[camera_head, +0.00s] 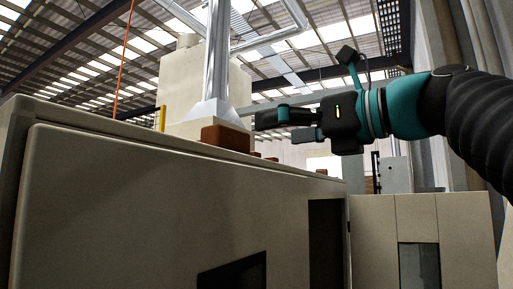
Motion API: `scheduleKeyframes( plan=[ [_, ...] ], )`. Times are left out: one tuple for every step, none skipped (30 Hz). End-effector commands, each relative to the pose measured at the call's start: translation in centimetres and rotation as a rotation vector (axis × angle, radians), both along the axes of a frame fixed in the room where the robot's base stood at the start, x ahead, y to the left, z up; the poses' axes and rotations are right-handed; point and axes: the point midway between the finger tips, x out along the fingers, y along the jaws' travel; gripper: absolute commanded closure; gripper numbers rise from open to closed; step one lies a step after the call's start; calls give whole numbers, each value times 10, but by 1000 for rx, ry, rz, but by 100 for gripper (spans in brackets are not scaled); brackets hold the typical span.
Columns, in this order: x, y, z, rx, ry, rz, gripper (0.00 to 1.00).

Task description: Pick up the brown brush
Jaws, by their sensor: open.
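A brown block-shaped thing (226,137) sits on the top edge of the beige cabinet (150,190). It may be the brown brush, but no bristles or handle can be made out. My gripper (275,128) reaches in from the right, level with the cabinet top, and points left. It is open and empty, with its fingers just to the right of the brown thing in the picture. How far apart they are in depth I cannot tell. The low view hides most of the cabinet top.
Smaller brown pieces (272,159) show along the cabinet's top edge further right. A grey metal hopper or post (215,105) rises behind the brown block. An orange cord (124,60) hangs at the left. Beige panels (420,220) stand at the lower right.

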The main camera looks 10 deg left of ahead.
Motion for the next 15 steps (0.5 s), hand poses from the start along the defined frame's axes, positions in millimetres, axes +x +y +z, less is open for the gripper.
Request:
scheduleKeyframes(
  plan=[
    [2, 7, 0, 0, 1, 6, 0],
    [4, 10, 0, 0, 1, 5, 0],
    [7, 14, -1, -1, 3, 5, 0],
    [9, 18, -1, 0, 2, 5, 0],
    [10, 21, 0, 0, 1, 5, 0],
    [12, 25, 0, -2, 1, 5, 0],
    [14, 29, 0, 0, -1, 5, 0],
    [15, 32, 0, -1, -2, 4, 0],
    [18, 37, 0, -2, 0, 5, 0],
    [20, 40, 0, -1, 0, 4, 0],
    [22, 43, 0, -2, 1, 4, 0],
    [24, 47, -1, -2, 1, 3, 0],
    [25, 49, 0, -2, 1, 2, 0],
    [26, 51, 0, -1, 0, 2, 0],
    [27, 53, 0, -1, 0, 2, 0]
  ],
)
